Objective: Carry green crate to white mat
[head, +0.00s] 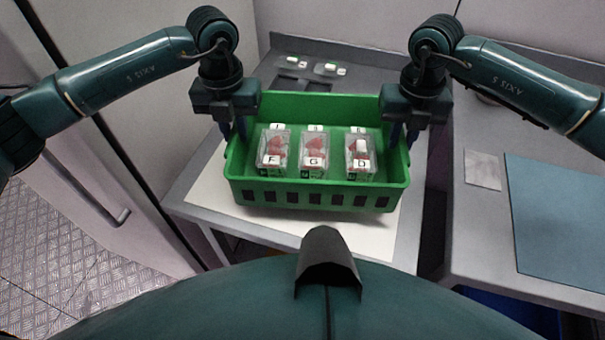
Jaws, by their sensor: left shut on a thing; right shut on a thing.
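The green crate (310,194) is in the middle of the head view, over the white mat (300,234) on a grey table. The mat shows in front of the crate and at its left. I cannot tell whether the crate touches the mat. Several clear boxes of red berries stand in the crate, with labels such as F, G and D. My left gripper (233,132) is shut on the crate's left wall. My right gripper (403,136) is shut on its right wall. The fingertips are partly hidden by the crate.
A second table (480,240) at the right bears a blue mat (560,215) and a small light square (483,170). Small white-labelled items (326,68) lie on the grey surface behind the crate. A wall panel stands close at the left.

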